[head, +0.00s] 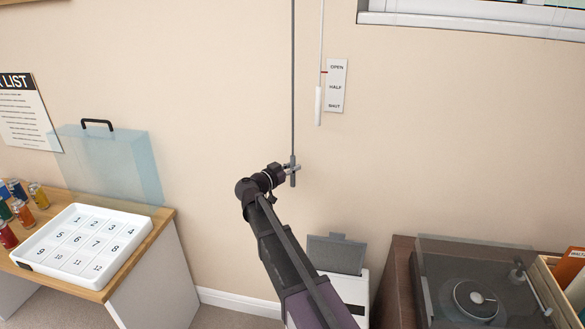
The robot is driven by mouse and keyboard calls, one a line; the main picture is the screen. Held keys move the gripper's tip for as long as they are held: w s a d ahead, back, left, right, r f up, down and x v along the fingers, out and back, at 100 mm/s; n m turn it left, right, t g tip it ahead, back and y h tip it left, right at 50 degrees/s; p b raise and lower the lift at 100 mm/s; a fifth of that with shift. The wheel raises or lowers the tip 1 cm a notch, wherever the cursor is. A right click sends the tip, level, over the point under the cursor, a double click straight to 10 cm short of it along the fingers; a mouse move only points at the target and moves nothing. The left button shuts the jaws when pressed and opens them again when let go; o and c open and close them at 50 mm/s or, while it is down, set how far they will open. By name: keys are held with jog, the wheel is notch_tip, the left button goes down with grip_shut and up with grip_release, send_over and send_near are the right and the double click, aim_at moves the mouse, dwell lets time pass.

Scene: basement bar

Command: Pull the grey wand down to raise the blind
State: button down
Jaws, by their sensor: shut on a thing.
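The grey wand (293,85) hangs straight down the wall as a thin rod from beyond the top edge of the head view. It ends in a thicker grey handle. My gripper (291,169) is shut around this handle, with a little of it showing above and below the fingers. A white wand (318,105) hangs to the right, apart from my gripper. Beside it is a white label (336,86) reading OPEN, HALF, SHUT, with a red mark near OPEN. The window (470,22) shows only its lower edge at top right; the blind cannot be made out.
A turntable (480,290) stands at lower right, near a grey-lidded white bin (350,285).

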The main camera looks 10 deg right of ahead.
aim_at(291, 178)
jog(key=shift+f+b, duration=1.5)
jog(key=shift+f, duration=0.5)
jog(key=shift+s, duration=0.1)
jog(key=c, duration=0.5)
grip_release()
jog(key=shift+f, duration=0.15)
jog(key=shift+c, duration=0.2)
jog(key=v, duration=1.2)
